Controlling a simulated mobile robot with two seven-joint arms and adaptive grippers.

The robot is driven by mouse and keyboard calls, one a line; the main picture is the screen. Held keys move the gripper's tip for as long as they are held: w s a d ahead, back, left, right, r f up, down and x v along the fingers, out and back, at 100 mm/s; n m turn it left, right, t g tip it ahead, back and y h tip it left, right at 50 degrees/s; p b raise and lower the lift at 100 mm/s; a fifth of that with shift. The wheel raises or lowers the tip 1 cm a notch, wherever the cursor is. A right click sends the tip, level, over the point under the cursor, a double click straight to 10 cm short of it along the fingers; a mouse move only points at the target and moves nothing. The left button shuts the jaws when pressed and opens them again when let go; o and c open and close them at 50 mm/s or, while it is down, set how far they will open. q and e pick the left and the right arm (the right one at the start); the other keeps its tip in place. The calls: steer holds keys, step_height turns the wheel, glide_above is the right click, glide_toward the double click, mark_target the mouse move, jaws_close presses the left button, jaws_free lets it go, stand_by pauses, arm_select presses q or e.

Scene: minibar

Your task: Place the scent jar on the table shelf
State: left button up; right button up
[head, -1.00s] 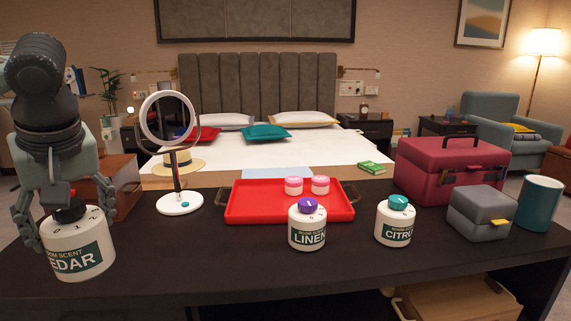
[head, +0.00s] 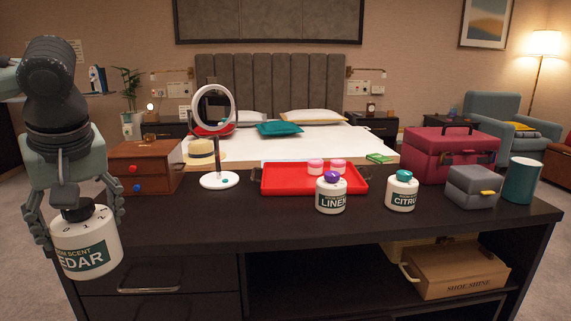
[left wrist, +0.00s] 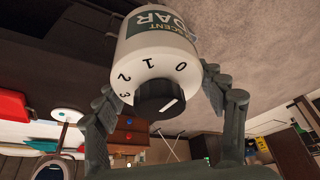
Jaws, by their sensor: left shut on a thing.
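My left gripper (head: 78,215) is shut on a white scent jar (head: 88,246) with a black dial and a green label reading "EDAR". The jar hangs in front of the table's left end, dial up. In the left wrist view the jar (left wrist: 155,50) sits between both fingers, its dial numbered 0 to 3. The black table (head: 300,220) has an open shelf (head: 320,285) below its top, right of the drawers. Two more scent jars stand on the top: LINEN (head: 331,197) with a purple dial and CITRUS (head: 402,193) with a teal dial. My right gripper is not in view.
A shoe shine box (head: 455,272) fills the shelf's right part; its left part looks free. The table top holds a mirror (head: 219,180), red tray (head: 270,186), red case (head: 440,158), grey box (head: 473,188), teal cup (head: 522,182) and wooden drawer box (head: 145,168).

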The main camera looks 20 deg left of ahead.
arm_select(q)
steer(key=w+d+f+m+t+h, duration=0.2)
steer(key=w+d+f+m, duration=0.6)
steer(key=w+d+f, duration=0.4)
steer(key=w+d+f+m+h, duration=0.1)
steer(key=w+d+f+m, duration=0.1)
steer(key=d, duration=0.5)
steer(key=w+d+f+m+h, duration=0.1)
steer(key=d+f+m, duration=0.3)
steer(key=d+f, duration=0.1)
steer(key=shift+w+d+f+t, duration=0.15)
steer(key=shift+w+d+t, duration=0.25)
steer(key=shift+d, duration=0.45)
